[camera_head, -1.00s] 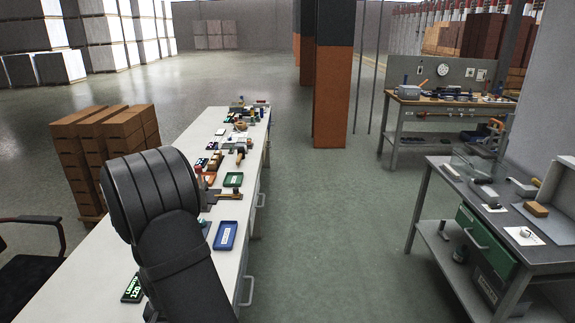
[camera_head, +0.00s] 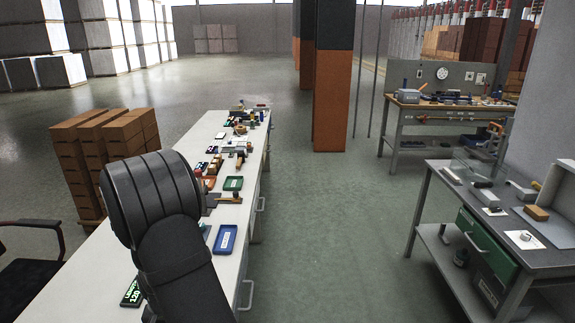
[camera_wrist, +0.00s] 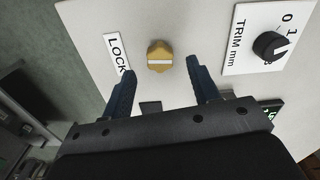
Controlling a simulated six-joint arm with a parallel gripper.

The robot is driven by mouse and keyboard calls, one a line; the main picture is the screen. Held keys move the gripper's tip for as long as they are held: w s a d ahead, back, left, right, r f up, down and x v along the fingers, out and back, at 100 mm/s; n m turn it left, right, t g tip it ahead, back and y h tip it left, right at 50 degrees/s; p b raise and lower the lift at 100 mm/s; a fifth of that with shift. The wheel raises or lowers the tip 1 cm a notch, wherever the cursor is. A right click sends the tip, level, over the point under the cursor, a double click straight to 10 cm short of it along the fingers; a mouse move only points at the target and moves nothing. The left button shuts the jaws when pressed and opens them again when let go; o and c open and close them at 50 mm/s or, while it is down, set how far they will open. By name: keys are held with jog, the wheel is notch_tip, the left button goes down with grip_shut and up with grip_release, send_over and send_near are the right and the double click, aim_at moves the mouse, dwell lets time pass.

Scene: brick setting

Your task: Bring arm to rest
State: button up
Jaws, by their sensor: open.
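My arm (camera_head: 160,220) rises in front of the long white bench in the head view and hides part of it. My gripper (camera_wrist: 163,85) shows in the wrist view with its two dark blue fingers apart and nothing between them. Beyond the fingertips, a yellow-brown knob (camera_wrist: 159,57) sits on a pale surface. A LOCK label (camera_wrist: 117,54) is left of the knob. A black dial (camera_wrist: 269,46) on a TRIM mm plate is to the right. The fingers appear apart from the knob. The gripper itself cannot be made out in the head view.
The white bench (camera_head: 195,262) carries a blue tray (camera_head: 225,239), a green tray (camera_head: 233,184) and several small tools. A grey table (camera_head: 480,172) with a green drawer stands right. Stacked bricks (camera_head: 105,150) and a chair (camera_head: 30,250) are left. The floor between the benches is clear.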

notch_tip(320, 180, up, 15)
notch_tip(320, 180, down, 18)
jog(key=shift+f, duration=0.15)
jog(key=n, duration=1.1)
jog(key=shift+n, duration=2.7)
